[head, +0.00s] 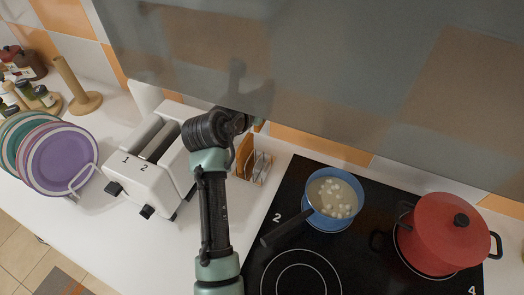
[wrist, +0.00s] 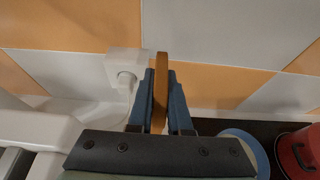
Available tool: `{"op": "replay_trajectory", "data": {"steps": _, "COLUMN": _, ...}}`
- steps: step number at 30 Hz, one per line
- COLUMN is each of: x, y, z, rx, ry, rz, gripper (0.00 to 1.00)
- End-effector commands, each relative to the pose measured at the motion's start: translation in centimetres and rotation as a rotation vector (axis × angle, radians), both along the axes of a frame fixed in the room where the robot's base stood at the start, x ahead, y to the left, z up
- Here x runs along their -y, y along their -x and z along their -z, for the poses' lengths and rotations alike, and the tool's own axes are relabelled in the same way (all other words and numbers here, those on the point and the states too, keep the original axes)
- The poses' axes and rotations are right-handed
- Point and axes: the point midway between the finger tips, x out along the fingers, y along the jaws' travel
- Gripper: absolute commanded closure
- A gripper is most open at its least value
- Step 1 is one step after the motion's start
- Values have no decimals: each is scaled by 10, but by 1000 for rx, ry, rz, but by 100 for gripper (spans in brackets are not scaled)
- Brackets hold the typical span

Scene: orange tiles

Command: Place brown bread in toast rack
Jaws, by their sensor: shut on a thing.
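My gripper (wrist: 161,78) is shut on a thin slice of brown bread (wrist: 160,95), which stands edge-on between the two blue fingers in the wrist view. In the head view a small part of the bread (head: 259,126) shows beside the end of my arm, close to the back wall. The toast rack (head: 262,168), with thin wires and brown parts, stands on the counter just below my gripper in the picture, right of the toaster. My arm hides part of its left side. The bread appears above the rack and apart from it.
A white two-slot toaster (head: 150,188) stands left of my arm. Plates in a rack (head: 62,160) are further left. A blue pan (head: 335,198) and a red pot (head: 447,235) sit on the black hob (head: 300,250) at right. A wall socket (wrist: 125,72) is behind.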

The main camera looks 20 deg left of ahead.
Motion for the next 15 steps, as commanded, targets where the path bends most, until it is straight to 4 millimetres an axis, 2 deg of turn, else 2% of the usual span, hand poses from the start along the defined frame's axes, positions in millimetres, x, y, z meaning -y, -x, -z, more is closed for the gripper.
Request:
{"op": "replay_trajectory", "data": {"steps": 1, "x": 0, "y": 0, "z": 16, "rx": -1, "ry": 1, "rz": 0, "gripper": 100}}
{"op": "replay_trajectory", "data": {"steps": 15, "x": 0, "y": 0, "z": 89, "rx": 0, "ry": 0, "rz": 0, "gripper": 100}}
